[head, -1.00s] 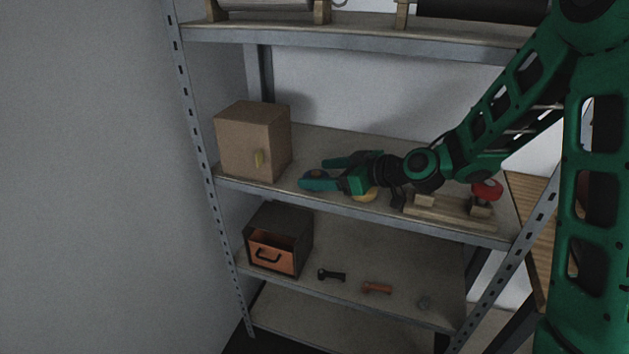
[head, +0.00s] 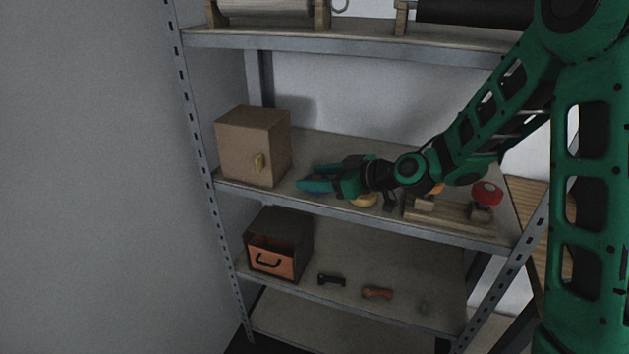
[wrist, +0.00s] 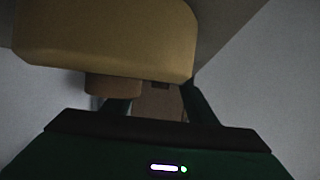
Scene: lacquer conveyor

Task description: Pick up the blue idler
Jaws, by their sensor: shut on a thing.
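My gripper (head: 318,182) is over the middle shelf, pointing left, with its fingers close together. A small dark blue sliver, which I take as the blue idler (head: 318,193), shows just under the fingers. My gripper is shut on it, and the fingers hide most of it. In the wrist view, a yellow-tan rounded thing (wrist: 110,38) with a short stem fills the upper left, close to the camera. The blue idler cannot be made out there.
A yellow round thing (head: 364,201) sits under my wrist. A brown box with a yellow handle (head: 238,150) stands to the left. A wooden fixture with a red knob (head: 487,193) is at right. The shelf above (head: 370,42) limits height. Lower shelf: drawer box (head: 272,262), several small parts.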

